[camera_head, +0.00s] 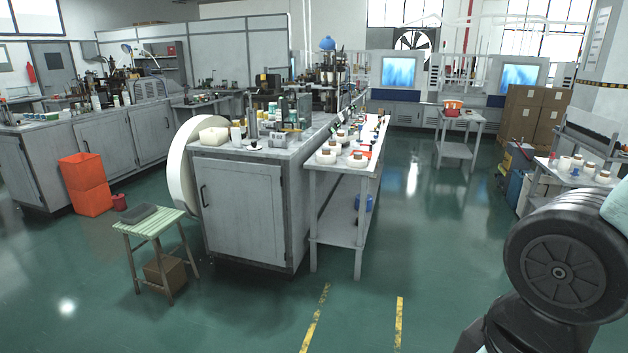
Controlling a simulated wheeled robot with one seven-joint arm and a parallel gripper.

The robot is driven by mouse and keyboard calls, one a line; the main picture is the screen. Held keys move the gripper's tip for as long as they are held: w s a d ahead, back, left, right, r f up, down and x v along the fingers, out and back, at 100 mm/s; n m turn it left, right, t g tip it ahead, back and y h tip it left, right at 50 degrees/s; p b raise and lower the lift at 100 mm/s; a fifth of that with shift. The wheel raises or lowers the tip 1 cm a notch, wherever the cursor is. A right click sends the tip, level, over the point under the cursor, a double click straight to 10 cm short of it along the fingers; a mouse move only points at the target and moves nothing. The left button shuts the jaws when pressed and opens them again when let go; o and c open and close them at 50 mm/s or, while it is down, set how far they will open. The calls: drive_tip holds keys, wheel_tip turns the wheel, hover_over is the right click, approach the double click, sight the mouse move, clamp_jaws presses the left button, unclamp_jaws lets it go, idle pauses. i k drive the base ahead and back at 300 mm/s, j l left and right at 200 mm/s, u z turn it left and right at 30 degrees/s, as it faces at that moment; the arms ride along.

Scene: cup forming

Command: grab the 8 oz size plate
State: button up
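I cannot pick out a plate marked 8 oz from this distance. Several small white and brown round pieces (357,160) stand on the narrow side table (340,172) beside the grey machine cabinet (243,210). They are too small to tell apart or read. More such pieces (588,172) stand on a table at the right edge. My gripper is not in view.
A green slatted stool (150,224) with a dark grey item stands at front left. A small table (457,118) and cardboard boxes (535,115) stand further back. The green floor (430,220) right of the side table is clear.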

sight(277, 139)
drive_tip(key=i+j+u, duration=0.25)
drive_tip(key=i+u, duration=0.15)
drive_tip(key=i, duration=0.35)
drive_tip(key=i+u, duration=0.4)
drive_tip(key=i, duration=0.4)
drive_tip(key=i+l+u, duration=0.2)
drive_tip(key=i+u, duration=0.15)
drive_tip(key=i, duration=0.45)
drive_tip(key=i+j+z, duration=0.1)
drive_tip(key=i, duration=0.35)
drive_tip(key=i+j, duration=0.1)
drive_tip(key=i, duration=0.4)
drive_tip(key=i+j+z, duration=0.15)
drive_tip(key=i, duration=0.3)
drive_tip(key=i+j, duration=0.15)
drive_tip(key=i, duration=0.35)
drive_tip(key=i+j+z, duration=0.2)
drive_tip(key=i+z, duration=0.2)
drive_tip(key=i+j+z, duration=0.4)
